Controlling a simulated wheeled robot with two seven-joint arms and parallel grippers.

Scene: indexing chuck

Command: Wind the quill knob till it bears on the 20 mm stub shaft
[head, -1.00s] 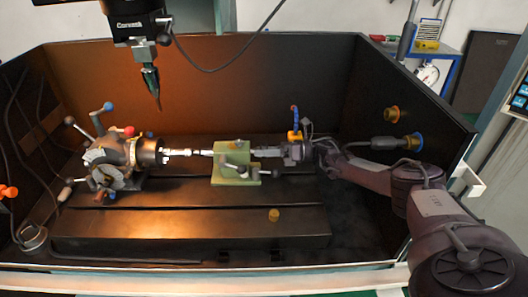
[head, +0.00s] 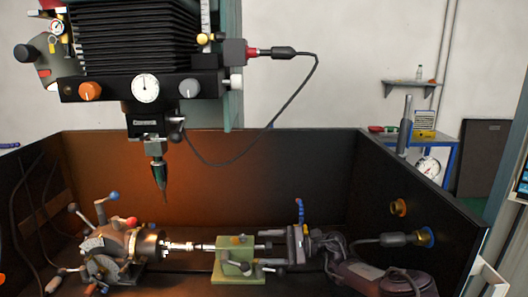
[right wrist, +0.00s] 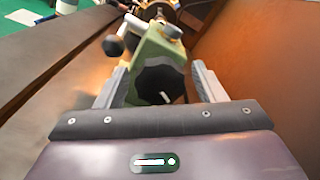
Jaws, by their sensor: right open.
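The green tailstock (head: 234,258) stands mid-bench, and its black quill knob with a white mark (right wrist: 162,84) faces me in the right wrist view. My right gripper (right wrist: 160,80) is open, with one finger on each side of the knob; I cannot tell whether they touch it. In the head view the right gripper (head: 288,244) is at the tailstock's right end. The bright stub shaft (head: 180,246) sticks out of the chuck (head: 147,246) towards the tailstock's point (head: 205,247). Whether point and shaft touch is too small to tell. My left gripper is out of view.
A machine head (head: 146,90) with a pointed tool (head: 158,172) hangs above the chuck. A lever with a dark ball (right wrist: 113,46) sticks out beside the tailstock. The enclosure's dark right wall (head: 400,200) stands behind my right arm.

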